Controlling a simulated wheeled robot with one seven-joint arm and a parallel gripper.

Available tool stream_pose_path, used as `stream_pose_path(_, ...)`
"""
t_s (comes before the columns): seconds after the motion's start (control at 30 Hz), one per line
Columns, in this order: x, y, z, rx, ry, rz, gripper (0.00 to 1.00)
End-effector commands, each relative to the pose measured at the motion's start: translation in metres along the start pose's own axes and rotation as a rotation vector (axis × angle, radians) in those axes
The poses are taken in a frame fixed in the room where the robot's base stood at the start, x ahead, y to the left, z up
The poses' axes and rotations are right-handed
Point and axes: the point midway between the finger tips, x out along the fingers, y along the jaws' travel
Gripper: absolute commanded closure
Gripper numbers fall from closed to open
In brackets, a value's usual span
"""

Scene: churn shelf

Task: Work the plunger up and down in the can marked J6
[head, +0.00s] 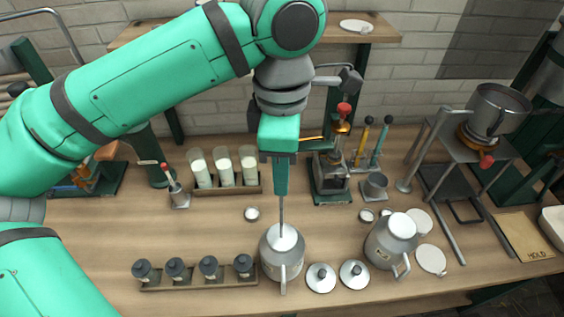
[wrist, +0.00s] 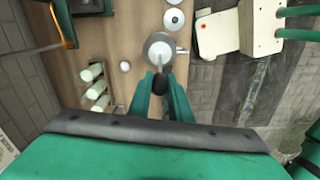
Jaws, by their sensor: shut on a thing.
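A grey metal can (head: 283,262) with a handle at its front stands upright near the table's front edge, and it also shows in the wrist view (wrist: 160,45). My gripper (head: 281,188) is above it, pointing down, shut on the plunger (head: 282,213). The plunger's thin rod runs down into the white top of the can. In the wrist view my fingers (wrist: 160,88) close around a dark grip. The plunger's lower end is hidden in the can. A second grey can (head: 384,250) stands to the right with a small label. I cannot read J6 on either can.
A rack of several dark-capped bottles (head: 194,284) lies left of the can. Two round lids (head: 321,278) (head: 354,274) lie close on its right. Milk-filled glasses (head: 224,171) stand behind left. A burner stand with a pot (head: 497,108) is at the right. Bare table lies behind the can.

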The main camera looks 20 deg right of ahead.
Motion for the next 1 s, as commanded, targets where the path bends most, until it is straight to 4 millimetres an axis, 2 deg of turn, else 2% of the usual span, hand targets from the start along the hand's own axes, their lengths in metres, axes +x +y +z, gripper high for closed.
stream_pose_path(1.0, 0.07, 0.0, 0.0, 0.0, -0.001, -0.001, 1.0)
